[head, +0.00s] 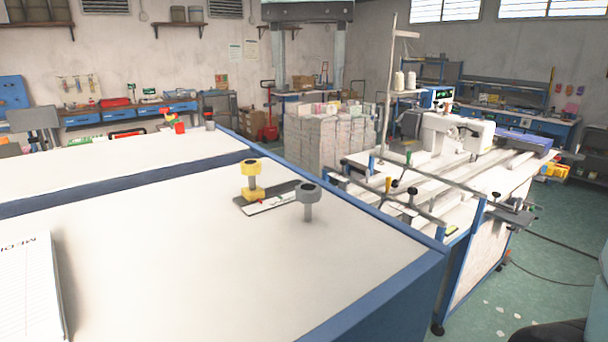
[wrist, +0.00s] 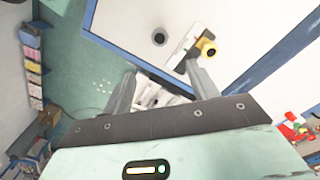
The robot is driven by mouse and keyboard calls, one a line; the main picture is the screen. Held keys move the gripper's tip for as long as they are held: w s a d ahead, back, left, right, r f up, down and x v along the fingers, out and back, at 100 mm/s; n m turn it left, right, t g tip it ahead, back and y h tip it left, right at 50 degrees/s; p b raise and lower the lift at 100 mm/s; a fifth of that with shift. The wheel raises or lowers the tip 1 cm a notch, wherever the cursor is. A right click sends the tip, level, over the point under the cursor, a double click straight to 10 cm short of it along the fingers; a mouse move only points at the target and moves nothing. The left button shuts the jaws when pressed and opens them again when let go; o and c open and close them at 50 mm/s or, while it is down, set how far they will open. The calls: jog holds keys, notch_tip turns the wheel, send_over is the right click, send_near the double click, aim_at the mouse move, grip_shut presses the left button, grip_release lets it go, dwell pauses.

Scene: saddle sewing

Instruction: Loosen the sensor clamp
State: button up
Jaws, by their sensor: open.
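A yellow knob-topped piece (head: 252,178) stands upright on a flat dark and white plate (head: 265,203) on the white table. A grey knob on a post (head: 307,200) stands just right of the plate. Both knobs also show in the wrist view, the grey one (wrist: 160,38) left of the yellow one (wrist: 208,48). Small yellow (head: 388,184), green and black knobs sit on the sewing machine's front rails. I cannot tell which knob belongs to the sensor clamp. My gripper (wrist: 161,68) is open and empty, above machine parts (wrist: 155,95), apart from everything; the head view does not show it.
The blue-edged white table (head: 170,260) fills the front left, with a paper sheet (head: 30,290) at its near left. The sewing machine (head: 455,132) stands on its own bench to the right. Stacked white bundles (head: 325,140) are behind. Green floor lies at the right.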

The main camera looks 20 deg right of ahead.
aim_at(308, 187)
notch_tip(308, 187, down, 16)
jog(key=shift+f+p, duration=0.15)
jog(key=shift+p, duration=0.75)
jog(key=c, duration=1)
